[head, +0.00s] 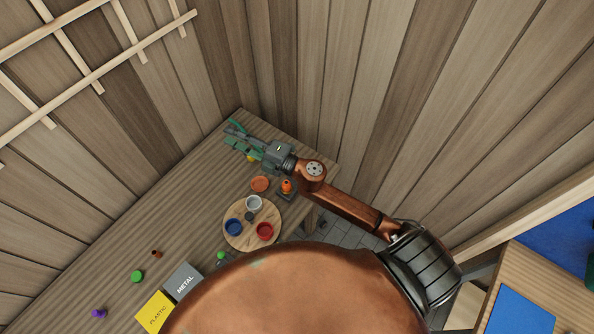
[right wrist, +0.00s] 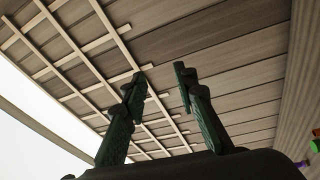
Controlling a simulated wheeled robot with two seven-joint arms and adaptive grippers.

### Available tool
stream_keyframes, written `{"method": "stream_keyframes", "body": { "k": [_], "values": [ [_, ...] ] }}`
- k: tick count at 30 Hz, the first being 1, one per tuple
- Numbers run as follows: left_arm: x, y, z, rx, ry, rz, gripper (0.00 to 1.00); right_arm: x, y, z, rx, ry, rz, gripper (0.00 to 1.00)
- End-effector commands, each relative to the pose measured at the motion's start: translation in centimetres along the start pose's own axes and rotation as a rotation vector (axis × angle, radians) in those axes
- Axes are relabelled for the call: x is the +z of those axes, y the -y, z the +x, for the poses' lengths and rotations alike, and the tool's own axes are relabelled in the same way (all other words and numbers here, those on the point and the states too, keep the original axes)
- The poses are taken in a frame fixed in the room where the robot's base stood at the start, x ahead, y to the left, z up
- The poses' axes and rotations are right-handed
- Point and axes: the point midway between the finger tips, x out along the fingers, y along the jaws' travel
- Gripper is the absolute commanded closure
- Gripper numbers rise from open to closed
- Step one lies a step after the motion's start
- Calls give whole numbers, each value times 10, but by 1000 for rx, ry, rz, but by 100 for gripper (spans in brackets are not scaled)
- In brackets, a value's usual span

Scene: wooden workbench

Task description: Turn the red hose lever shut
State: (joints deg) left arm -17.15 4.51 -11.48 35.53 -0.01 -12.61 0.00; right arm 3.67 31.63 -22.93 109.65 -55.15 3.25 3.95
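My right gripper (head: 231,134) is over the far corner of the workbench in the head view. In the right wrist view its two green fingers (right wrist: 158,78) stand apart with nothing between them, so it is open and empty. I cannot make out a red hose lever for certain. A small orange-red piece (head: 287,185) stands on a dark base near my right wrist, but I cannot tell whether it is the lever. My left gripper is not in view.
The workbench (head: 190,210) holds a round wooden board (head: 246,239) with white, blue and red cups. An orange dish (head: 260,184) lies behind it. METAL (head: 184,281) and PLASTIC (head: 155,311) labels sit nearer, by small green and purple pieces. Plank walls (head: 330,70) enclose the far corner.

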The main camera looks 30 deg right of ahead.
Motion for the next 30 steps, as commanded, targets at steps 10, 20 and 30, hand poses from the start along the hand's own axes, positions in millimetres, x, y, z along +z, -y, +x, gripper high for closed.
{"method": "stream_keyframes", "body": {
  "k": [10, 20, 30],
  "values": [
    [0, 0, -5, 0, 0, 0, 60, -63, 140, -43, -609, -865, -813, 73],
    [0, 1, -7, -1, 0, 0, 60, 114, 157, -158, -1384, -1061, -1094, 73],
    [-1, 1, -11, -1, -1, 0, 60, 144, 172, -181, -1507, -1063, -1099, 73]
  ]
}}
